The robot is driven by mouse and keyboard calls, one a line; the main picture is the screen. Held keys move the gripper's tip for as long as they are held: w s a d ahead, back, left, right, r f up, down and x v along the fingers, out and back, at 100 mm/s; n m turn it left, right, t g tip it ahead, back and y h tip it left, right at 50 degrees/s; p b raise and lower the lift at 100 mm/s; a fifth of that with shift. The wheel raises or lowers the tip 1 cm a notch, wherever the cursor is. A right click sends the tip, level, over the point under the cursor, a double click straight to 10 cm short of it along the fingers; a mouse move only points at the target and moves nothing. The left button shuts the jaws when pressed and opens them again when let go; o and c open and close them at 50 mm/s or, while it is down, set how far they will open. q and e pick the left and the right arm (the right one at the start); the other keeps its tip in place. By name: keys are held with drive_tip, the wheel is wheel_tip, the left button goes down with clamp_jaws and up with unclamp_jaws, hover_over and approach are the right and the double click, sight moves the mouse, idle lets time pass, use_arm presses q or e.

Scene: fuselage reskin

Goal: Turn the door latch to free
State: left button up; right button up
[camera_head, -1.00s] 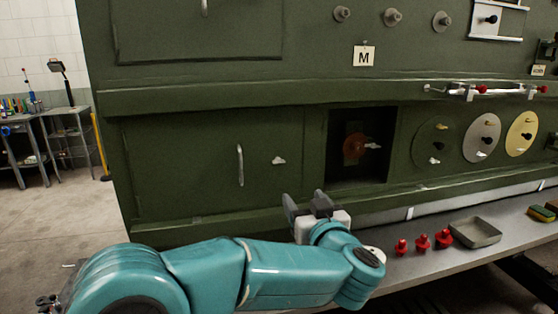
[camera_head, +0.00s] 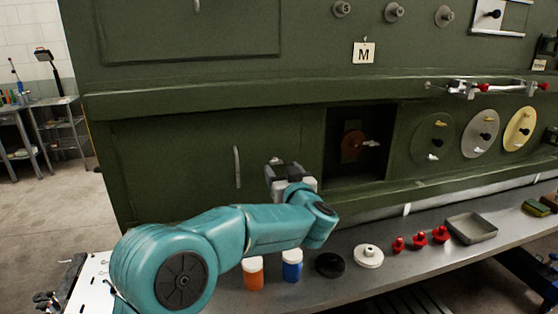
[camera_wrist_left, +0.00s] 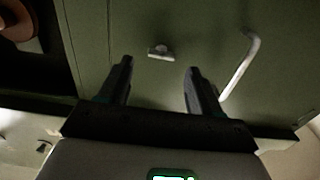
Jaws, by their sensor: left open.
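The door latch (camera_wrist_left: 160,52) is a small pale metal tab on the green door (camera_wrist_left: 205,25). In the left wrist view it lies roughly crosswise, just beyond and between my fingertips. In the head view the latch (camera_head: 276,160) shows just above my left gripper (camera_head: 284,172), which partly covers that spot. My left gripper (camera_wrist_left: 159,66) is open and empty, its two dark fingers apart on either side of the latch's line. I cannot tell the exact gap to the latch. The door's bar handle (camera_head: 237,167) is left of the gripper; it also shows in the wrist view (camera_wrist_left: 240,65). My right gripper is not in view.
A dark open bay (camera_head: 345,175) with a reddish disc (camera_head: 353,145) is right of the door. Below, a grey bench (camera_head: 400,268) holds an orange jar (camera_head: 253,273), a blue jar (camera_head: 292,266), round discs, red knobs and a tray (camera_head: 471,228).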

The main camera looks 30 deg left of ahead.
sight(277, 164)
use_arm(q)
drive_tip(key=x, duration=0.4)
drive_tip(key=shift+s+f+p, duration=0.1)
drive_tip(key=shift+f+p, duration=0.05)
drive_tip(key=shift+p, duration=0.2)
drive_tip(key=shift+s+d, duration=0.1)
drive_tip(key=c, duration=1)
drive_tip(key=shift+c, duration=0.2)
